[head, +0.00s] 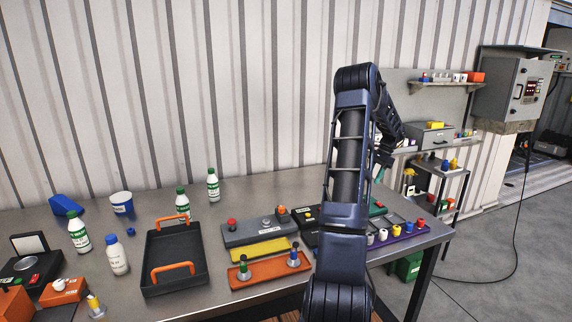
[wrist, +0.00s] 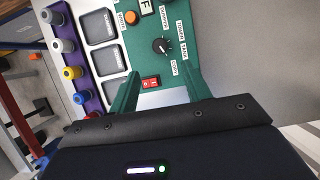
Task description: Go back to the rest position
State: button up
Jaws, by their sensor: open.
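My gripper (wrist: 162,74) shows in the wrist view with its two green fingers apart and nothing between them. It is over a green panel (wrist: 143,50) with a black knob (wrist: 161,46), an orange button (wrist: 131,16) and a red switch (wrist: 150,82). I cannot tell whether the fingertips touch the panel. In the head view my arm stands in front of the table's right part and mostly hides the gripper. Part of the green panel (head: 377,207) shows beside the arm.
A purple rack (head: 398,233) with coloured caps lies at the table's right end. A black tray (head: 176,262) with orange handles, an orange plate (head: 268,271) and several bottles stand to the left. A shelf unit (head: 436,182) and grey cabinet (head: 514,88) stand right. Open floor is at far right.

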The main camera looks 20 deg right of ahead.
jog(key=s+a+r+n+h, duration=0.1)
jog(key=s+a+r+n, duration=0.15)
jog(key=a+r, duration=0.55)
jog(key=s+a+r+n+t, duration=0.1)
jog(key=a+r+n, duration=0.2)
jog(key=a, duration=0.8)
jog(key=s+a+r+n+h, duration=0.1)
jog(key=s+a+r+n, duration=0.15)
jog(key=a+r, duration=0.55)
jog(key=s+a+f+n+t+h, duration=0.2)
jog(key=s+a+n, duration=0.8)
jog(key=s+a, duration=1.1)
jog(key=shift+a+f+t, duration=0.6)
jog(key=shift+a+t, duration=0.1)
jog(key=shift+t, duration=0.1)
